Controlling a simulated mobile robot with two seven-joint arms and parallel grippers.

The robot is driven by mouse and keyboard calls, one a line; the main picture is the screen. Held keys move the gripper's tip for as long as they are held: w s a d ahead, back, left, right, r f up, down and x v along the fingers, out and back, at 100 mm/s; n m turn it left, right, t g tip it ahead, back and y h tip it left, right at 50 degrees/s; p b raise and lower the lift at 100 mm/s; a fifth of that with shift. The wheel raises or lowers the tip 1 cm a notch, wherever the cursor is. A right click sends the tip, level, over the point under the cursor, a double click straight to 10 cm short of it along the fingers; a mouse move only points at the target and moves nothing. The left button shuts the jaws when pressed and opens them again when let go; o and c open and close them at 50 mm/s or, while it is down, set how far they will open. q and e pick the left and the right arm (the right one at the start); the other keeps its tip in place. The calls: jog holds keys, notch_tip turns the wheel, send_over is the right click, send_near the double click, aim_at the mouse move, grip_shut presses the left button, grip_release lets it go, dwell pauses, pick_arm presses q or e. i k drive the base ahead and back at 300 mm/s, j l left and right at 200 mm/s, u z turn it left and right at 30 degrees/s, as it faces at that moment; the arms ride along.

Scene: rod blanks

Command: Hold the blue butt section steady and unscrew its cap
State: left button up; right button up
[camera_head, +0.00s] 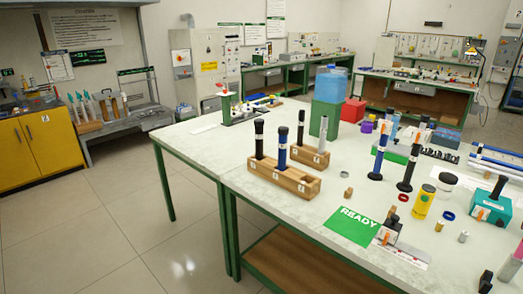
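A blue rod section (282,151) with a black top stands upright in a long wooden rack (310,187) on the near white table. A black section (259,140) stands in the same rack, to its left. Another blue section (379,156) with black ends stands upright on the table to the right of the rack. I cannot tell from this view which one is the butt section with the cap. Neither of my grippers shows in the view.
A green READY mat (350,225) lies near the table's front edge. A smaller wooden rack (314,158) stands behind the long one. A black rod (409,165), a yellow cylinder (424,203) and a teal box (489,209) crowd the right. The table's left part is mostly clear.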

aim_at(282, 149)
jog(key=i+j, duration=0.1)
jog(key=i, duration=0.35)
jog(key=i+j, duration=0.1)
jog(key=i, duration=0.3)
jog(key=i+j+z, duration=0.1)
jog(key=i, duration=0.35)
